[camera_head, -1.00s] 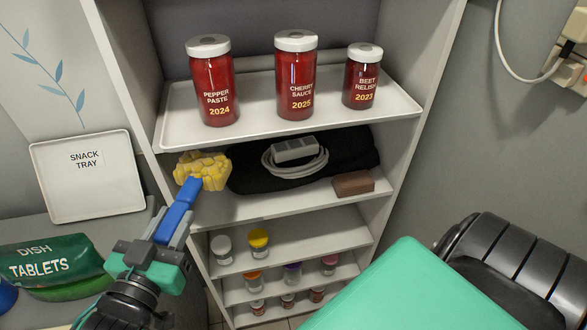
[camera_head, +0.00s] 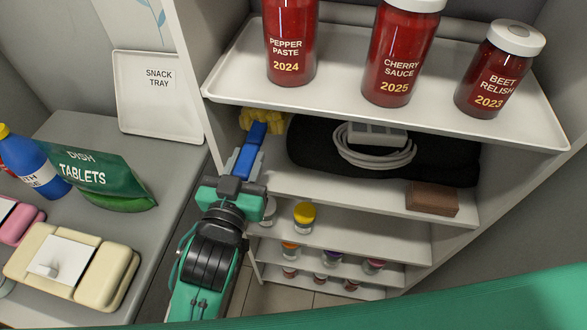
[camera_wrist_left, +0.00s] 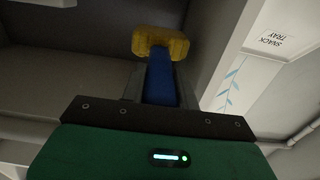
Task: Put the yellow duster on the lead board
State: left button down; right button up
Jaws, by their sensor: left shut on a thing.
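The yellow duster has a yellow head (camera_head: 262,121) and a blue handle (camera_head: 247,148). My left gripper (camera_head: 244,163) is shut on the handle. The head is at the left end of the gap above the lead board (camera_head: 310,187), beside the black cloth and partly under the upper shelf. I cannot tell whether it touches the board. In the left wrist view the duster head (camera_wrist_left: 160,43) points away from my left gripper (camera_wrist_left: 160,95), with the blue handle between its fingers. My right gripper is not in view.
The lead board carries a black cloth (camera_head: 455,160), a grey extension lead (camera_head: 375,150) and a brown block (camera_head: 432,198). Red jars (camera_head: 402,50) stand on the white tray (camera_head: 330,106) above. The front strip left of the block is clear. A grey counter (camera_head: 150,235) is at left.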

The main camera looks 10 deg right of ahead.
pick_arm(q)
notch_tip(320, 180, down, 10)
jog(key=shift+b, duration=0.35)
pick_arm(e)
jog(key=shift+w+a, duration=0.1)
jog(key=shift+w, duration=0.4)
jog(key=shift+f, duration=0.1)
pick_arm(q)
jog(key=shift+s+f, duration=0.1)
jog(key=c, duration=1.1)
grip_release()
jog(key=shift+o, duration=0.3)
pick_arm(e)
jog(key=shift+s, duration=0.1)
